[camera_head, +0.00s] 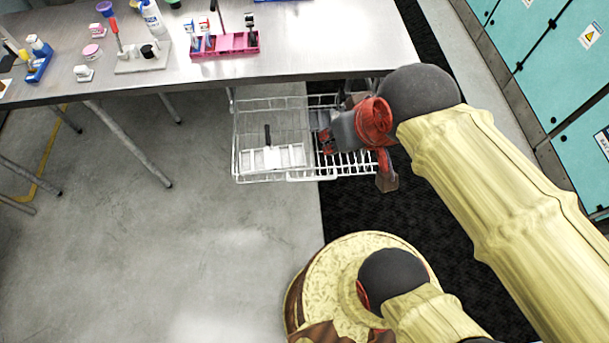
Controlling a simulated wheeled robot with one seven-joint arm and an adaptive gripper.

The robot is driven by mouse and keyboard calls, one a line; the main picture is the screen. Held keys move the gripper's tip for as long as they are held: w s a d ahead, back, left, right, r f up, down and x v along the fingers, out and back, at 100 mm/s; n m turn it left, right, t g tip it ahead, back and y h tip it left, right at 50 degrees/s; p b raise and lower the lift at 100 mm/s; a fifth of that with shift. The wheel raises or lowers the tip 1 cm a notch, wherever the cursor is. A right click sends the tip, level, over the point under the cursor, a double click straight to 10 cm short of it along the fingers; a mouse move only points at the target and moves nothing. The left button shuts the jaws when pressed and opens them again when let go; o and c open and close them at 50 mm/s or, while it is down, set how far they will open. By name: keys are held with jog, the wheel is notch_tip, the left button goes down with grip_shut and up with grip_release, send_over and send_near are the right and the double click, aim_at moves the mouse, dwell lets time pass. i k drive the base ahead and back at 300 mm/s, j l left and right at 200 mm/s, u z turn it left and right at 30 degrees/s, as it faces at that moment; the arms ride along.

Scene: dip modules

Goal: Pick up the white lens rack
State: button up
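A white rack (272,157), which looks like the lens rack, lies in the left part of a white wire basket (236,140) below the table edge. A thin dark upright piece (267,134) stands at its back edge. My gripper (356,164) is over the right part of the basket, to the right of the white rack and apart from it. Its two dark and red fingers look spread, with only basket wires showing between them. My gripper body and arm hide part of the basket's right end.
A metal table (300,50) spans the top, its front edge just behind the basket. It carries a pink tray (225,46), a white bottle (153,18) and a blue holder (40,64). Table legs stand at the left. Teal cabinets (545,65) line the right. Open floor lies at lower left.

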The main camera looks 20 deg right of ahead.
aim_at(291, 156)
jog(key=j, duration=1.35)
jog(key=k+u, duration=0.05)
jog(key=k, duration=0.05)
